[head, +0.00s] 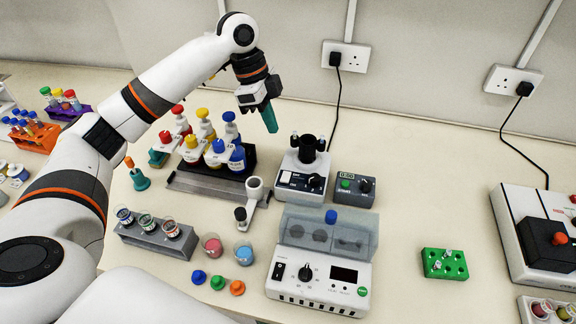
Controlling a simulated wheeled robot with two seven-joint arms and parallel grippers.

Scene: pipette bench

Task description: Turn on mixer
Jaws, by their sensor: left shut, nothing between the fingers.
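The mixer (303,170), a small white unit with a black cup on top, stands at the middle of the bench. The switch's position is too small to tell. A grey control box (355,189) with a green button and black knob stands just right of it. My left gripper (270,119) is shut and empty, its teal fingers pointing down, up and left of the mixer and apart from it. My right gripper is not in view.
A rack (209,189) of coloured bottles stands left of the mixer. A white machine (318,287) with a clear lid stands in front. A small pipette stand (253,203) is between them. A green tube block (444,264) lies right. The bench behind the control box is clear except a cable.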

